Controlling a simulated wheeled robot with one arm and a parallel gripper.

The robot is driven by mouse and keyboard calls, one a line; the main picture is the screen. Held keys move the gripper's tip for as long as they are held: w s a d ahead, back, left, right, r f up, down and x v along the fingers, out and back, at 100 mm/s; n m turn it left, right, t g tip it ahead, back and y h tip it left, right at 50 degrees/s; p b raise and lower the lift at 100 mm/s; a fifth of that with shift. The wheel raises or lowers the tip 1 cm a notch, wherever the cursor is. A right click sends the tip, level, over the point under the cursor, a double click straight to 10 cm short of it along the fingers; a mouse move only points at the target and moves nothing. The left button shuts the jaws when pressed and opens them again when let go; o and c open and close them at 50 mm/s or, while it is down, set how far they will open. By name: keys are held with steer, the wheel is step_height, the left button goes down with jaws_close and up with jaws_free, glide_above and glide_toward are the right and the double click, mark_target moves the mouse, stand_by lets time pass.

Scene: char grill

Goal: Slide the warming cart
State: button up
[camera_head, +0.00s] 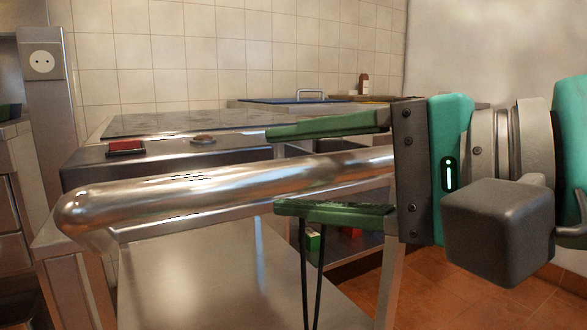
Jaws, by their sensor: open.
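The warming cart (190,258) is a brushed steel unit. A thick polished metal bar (170,200), which looks like its handle, runs across the front from a rounded left end toward the right. My gripper (272,170) comes in from the right with its green fingers pointing left. It is open, one finger above the bar and one below. Gaps show between the bar and both fingers, so the jaws are not closed on it. The bar's right end is hidden behind the gripper's palm.
Behind the bar is a steel counter with a dark top (180,122), a red switch (126,147) and a knob (204,140). A steel post with a socket (42,62) stands at the left. A small bottle (364,84) stands at the back. Orange tiled floor (450,285) shows at lower right.

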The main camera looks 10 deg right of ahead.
steer(key=v, duration=0.7)
steer(key=shift+s+d, duration=0.2)
steer(key=shift+s, duration=0.05)
